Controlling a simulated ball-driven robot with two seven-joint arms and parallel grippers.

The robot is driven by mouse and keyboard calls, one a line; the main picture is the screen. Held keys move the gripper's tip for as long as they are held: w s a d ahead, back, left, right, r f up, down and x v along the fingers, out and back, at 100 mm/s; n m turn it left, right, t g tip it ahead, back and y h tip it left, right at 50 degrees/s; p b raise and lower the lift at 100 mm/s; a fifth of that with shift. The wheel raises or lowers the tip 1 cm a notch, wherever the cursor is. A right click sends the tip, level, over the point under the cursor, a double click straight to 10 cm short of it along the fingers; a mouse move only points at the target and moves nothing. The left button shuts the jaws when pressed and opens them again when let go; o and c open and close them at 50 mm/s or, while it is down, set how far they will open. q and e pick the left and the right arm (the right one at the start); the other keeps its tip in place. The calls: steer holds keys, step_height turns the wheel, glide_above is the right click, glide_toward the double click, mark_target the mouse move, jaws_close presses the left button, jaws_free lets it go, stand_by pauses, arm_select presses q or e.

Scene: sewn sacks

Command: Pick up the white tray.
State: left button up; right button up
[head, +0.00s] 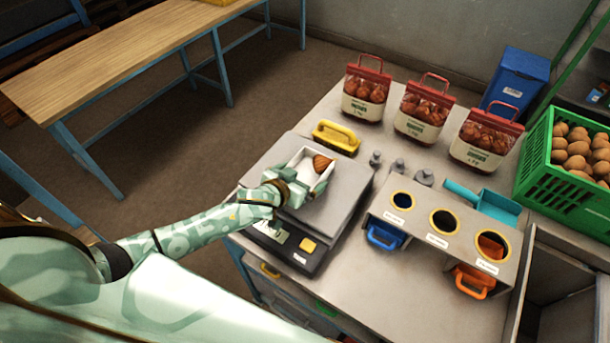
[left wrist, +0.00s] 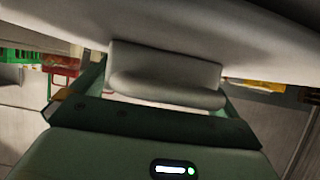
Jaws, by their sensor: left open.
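The white tray (head: 303,164) sits on the grey plate of a scale (head: 338,205), with one brown-orange item (head: 322,163) in it. My left gripper (head: 284,184) is open at the near left end of the tray, its green fingers close to that end. In the left wrist view the pale tray (left wrist: 240,40) fills the upper part, and a rounded lip of it (left wrist: 165,90) lies between the two spread fingers. Whether the fingers touch it I cannot tell. My right gripper is not in view.
A yellow-handled item (head: 336,136) lies just behind the scale. Several small weights (head: 398,166) stand to its right, by a holed box (head: 440,220) with coloured scoops. Red-topped sacks (head: 423,108) and a green crate (head: 558,165) stand farther back.

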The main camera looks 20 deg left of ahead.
arm_select(q)
steer(key=c, duration=0.7)
